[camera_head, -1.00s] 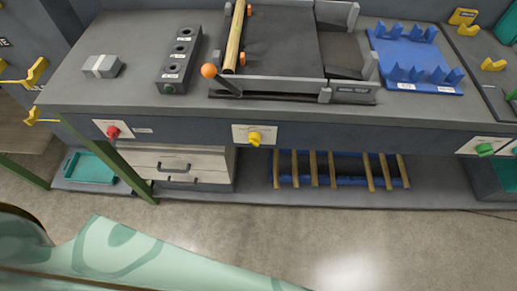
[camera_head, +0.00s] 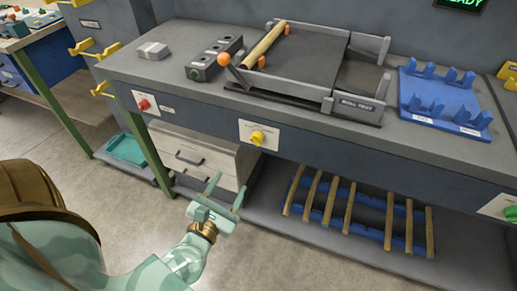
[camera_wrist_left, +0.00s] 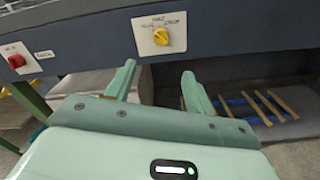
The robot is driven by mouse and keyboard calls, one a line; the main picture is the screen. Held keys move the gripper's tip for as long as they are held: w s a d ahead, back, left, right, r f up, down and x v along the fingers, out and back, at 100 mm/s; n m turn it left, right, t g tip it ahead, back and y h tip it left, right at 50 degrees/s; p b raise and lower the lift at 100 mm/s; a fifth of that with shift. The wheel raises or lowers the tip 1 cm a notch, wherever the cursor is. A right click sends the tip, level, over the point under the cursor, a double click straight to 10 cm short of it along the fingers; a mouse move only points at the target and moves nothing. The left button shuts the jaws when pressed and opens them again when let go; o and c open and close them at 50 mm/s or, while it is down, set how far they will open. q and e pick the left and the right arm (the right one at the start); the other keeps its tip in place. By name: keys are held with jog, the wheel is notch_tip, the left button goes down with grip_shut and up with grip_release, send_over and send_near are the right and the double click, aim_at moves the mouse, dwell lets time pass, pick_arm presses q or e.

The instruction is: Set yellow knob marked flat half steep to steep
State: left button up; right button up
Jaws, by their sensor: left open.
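The yellow knob (camera_head: 257,138) sits on a white label plate (camera_head: 248,126) on the front panel of the workbench. In the left wrist view the knob (camera_wrist_left: 161,37) is ahead of and above the fingers, with small print around it, too blurred to read with certainty. My left gripper (camera_head: 226,186) is open and empty, below and left of the knob in the head view and apart from it. Its two fingers (camera_wrist_left: 157,80) show spread in the left wrist view. My right gripper is not in view.
A red knob (camera_head: 144,104) is on the same panel to the left. A drawer unit (camera_head: 200,155) and a rack of wooden sticks (camera_head: 350,210) stand under the bench. A blue holder (camera_head: 440,100) and a grey tray (camera_head: 320,60) are on top. The floor in front is free.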

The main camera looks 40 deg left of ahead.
aim_at(254, 143)
pick_arm(q)
jog(key=x, duration=1.6)
jog(key=shift+w+d+b, duration=0.1)
jog(key=shift+w+b, duration=0.05)
jog(key=shift+b, duration=0.25)
jog(key=c, duration=1)
